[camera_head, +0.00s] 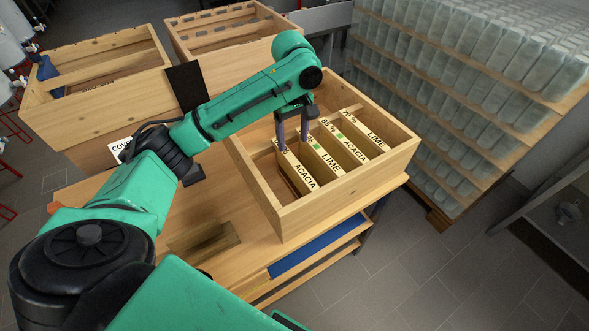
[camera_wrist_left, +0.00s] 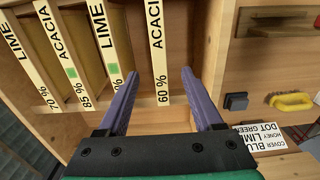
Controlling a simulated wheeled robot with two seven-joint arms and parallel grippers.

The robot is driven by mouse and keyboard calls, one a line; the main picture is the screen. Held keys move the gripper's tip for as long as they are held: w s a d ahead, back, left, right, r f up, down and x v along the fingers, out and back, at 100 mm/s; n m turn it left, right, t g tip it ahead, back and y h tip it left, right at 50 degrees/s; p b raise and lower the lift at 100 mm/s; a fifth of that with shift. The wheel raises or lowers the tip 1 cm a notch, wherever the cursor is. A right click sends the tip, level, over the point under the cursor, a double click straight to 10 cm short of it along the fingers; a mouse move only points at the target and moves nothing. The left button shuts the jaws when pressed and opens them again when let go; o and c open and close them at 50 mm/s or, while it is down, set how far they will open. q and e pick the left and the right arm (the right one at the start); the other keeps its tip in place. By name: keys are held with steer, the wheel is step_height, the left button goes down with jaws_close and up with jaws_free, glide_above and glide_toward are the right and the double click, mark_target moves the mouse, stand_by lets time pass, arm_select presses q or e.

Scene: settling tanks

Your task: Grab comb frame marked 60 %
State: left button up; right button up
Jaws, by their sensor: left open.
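The comb frame marked 60 % (camera_wrist_left: 158,50), labelled ACACIA, stands upright in a wooden box (camera_wrist_left: 225,35). In the head view it is the leftmost frame (camera_head: 305,177) in that box (camera_head: 340,207). My left gripper (camera_head: 292,134) is open above its far end. In the left wrist view the two purple fingers (camera_wrist_left: 160,73) lie on either side of the 60 % bar, apart from it. Beside it stand a LIME frame (camera_head: 322,158) with a green mark, an 85 % ACACIA frame (camera_head: 346,146) with a green mark, and a 70 % LIME frame (camera_head: 366,132). My right gripper is not seen.
The box stands on a wooden table (camera_head: 225,258). Two more wooden crates (camera_head: 95,108) (camera_head: 225,30) stand at the back left. Shelves of jars (camera_head: 470,90) are at the right. A card (camera_wrist_left: 270,138) and a yellow-handled thing (camera_wrist_left: 291,101) lie outside the box.

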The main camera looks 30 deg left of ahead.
mark_target(294, 161)
arm_select(q)
steer(key=f, duration=0.1)
steer(key=s+f, duration=0.1)
steer(key=f, duration=0.1)
steer(key=shift+s+d+p, duration=0.1)
steer(key=shift+d+p, duration=0.1)
steer(key=shift+p, duration=0.15)
steer(key=f, duration=0.2)
steer(key=w+f+p, duration=0.1)
steer(key=f, duration=0.1)
steer(key=f+p, duration=0.1)
steer(key=f, duration=0.1)
steer(key=shift+w+a+f, duration=0.1)
steer(key=shift+w+a, duration=0.15)
steer(key=shift+d+f, duration=0.1)
steer(key=shift+f, duration=0.15)
steer(key=shift+s, duration=0.2)
steer(key=c, duration=1)
jaws_close()
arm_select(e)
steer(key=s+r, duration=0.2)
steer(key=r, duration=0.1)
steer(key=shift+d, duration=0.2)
arm_select(q)
steer(key=shift+w+r, duration=0.1)
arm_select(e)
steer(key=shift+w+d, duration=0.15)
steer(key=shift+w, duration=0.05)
